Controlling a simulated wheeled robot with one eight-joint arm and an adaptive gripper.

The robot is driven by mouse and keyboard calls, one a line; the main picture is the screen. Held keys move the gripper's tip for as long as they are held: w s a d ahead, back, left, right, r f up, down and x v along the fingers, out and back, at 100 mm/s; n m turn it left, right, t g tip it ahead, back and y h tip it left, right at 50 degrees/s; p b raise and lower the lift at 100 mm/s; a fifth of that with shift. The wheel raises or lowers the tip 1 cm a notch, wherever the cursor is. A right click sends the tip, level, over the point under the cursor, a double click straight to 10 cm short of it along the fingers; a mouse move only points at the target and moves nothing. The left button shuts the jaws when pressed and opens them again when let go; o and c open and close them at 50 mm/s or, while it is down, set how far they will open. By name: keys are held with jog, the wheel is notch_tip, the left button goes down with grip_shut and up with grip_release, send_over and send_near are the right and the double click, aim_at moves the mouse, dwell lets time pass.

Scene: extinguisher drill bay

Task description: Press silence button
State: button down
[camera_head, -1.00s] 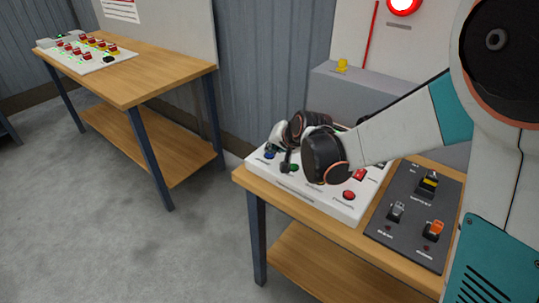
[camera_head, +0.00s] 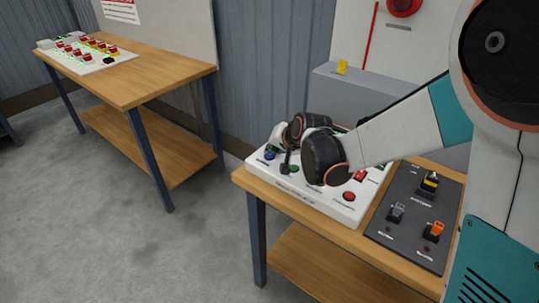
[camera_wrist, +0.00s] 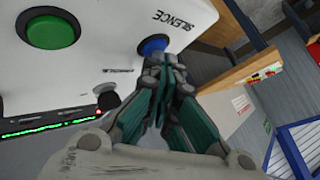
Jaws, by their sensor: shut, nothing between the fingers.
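The white control panel (camera_head: 318,199) sits on the wooden table at right. Its blue button (camera_head: 269,155) is at the panel's far left end. In the wrist view the blue button (camera_wrist: 153,45) lies beside the printed word SILENCE. My gripper (camera_wrist: 165,66) is shut and empty, its fingertips over the near edge of the blue button and hiding part of it. I cannot tell whether they touch it or whether the button is pushed in. In the head view my wrist hides part of the panel.
A large green button (camera_wrist: 50,32) and a black knob (camera_wrist: 108,99) are near my gripper on the panel. A red button (camera_head: 348,196) is at the panel's front. A dark switch board (camera_head: 413,219) lies to the right. A red beacon (camera_head: 404,5) is on the wall.

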jog(key=shift+r+p, duration=0.4)
jog(key=shift+r, duration=0.3)
jog(key=shift+r+p, duration=1.75)
jog(key=shift+r, duration=0.7)
jog(key=s+d+r+n+h, duration=0.1)
jog(key=s+d+r, duration=0.35)
jog(key=s, duration=0.25)
jog(key=s+d+r+n+h, duration=0.1)
jog(key=s+d+r, duration=0.3)
jog(key=s+d, duration=0.25)
jog(key=s+d+f+h, duration=0.1)
jog(key=s+d, duration=0.2)
jog(key=s, duration=0.6)
jog(key=s+d+n+g+h, duration=0.1)
jog(key=s+d, duration=0.3)
jog(key=s, duration=0.4)
jog(key=shift+s+d+f, duration=0.25)
jog(key=shift+s+f, duration=0.1)
jog(key=shift+s, duration=0.05)
